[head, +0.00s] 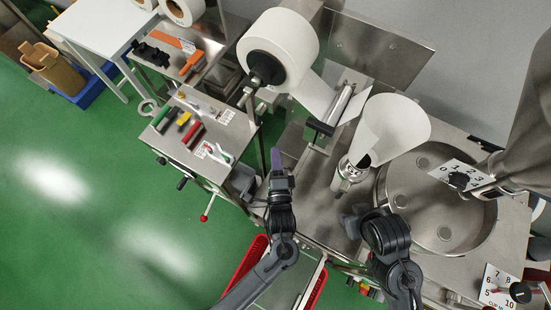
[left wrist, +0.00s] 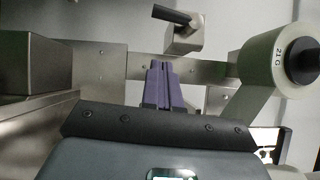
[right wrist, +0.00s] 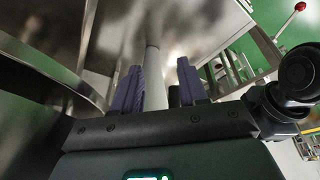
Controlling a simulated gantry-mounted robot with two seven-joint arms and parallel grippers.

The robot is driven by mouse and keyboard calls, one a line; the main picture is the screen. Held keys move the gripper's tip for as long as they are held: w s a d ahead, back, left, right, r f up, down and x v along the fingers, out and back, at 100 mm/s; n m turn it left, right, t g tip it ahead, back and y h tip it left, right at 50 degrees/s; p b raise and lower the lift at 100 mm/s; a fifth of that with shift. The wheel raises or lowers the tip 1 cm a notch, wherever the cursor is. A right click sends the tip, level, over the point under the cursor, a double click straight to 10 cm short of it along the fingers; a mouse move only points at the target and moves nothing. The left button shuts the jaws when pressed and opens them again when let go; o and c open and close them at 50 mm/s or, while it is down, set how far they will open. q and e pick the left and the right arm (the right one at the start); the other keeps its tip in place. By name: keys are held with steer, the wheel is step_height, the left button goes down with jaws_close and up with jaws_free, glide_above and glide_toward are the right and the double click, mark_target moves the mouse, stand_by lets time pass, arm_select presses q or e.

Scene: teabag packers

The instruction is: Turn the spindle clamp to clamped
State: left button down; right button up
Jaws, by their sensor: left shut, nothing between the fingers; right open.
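The black lever (left wrist: 172,16) on a small metal block (left wrist: 183,40), which looks like the spindle clamp, is at the top middle of the left wrist view, pointing up-left. In the head view a small dark lever (head: 251,84) shows beside the paper roll's hub. The white paper roll (head: 291,35) hangs on a black hub; its face (left wrist: 277,60) reads 21 G in the left wrist view. My left gripper (head: 276,157) is shut and empty, below and apart from the lever. My right gripper (head: 352,218) is open and empty; its fingers (right wrist: 160,85) straddle a metal post in its wrist view.
A white forming cone (head: 395,130) stands right of the roll, beside a round metal bowl (head: 445,225). A bench (head: 195,150) with coloured handles lies left. A red-knobbed lever (head: 204,217) sticks out at its front. A red crate (head: 250,262) is below.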

mark_target(260, 116)
arm_select(q)
steer(key=w+a+p, duration=0.2)
steer(key=w+a, duration=0.1)
steer(key=w, duration=0.5)
steer(key=shift+r, duration=0.25)
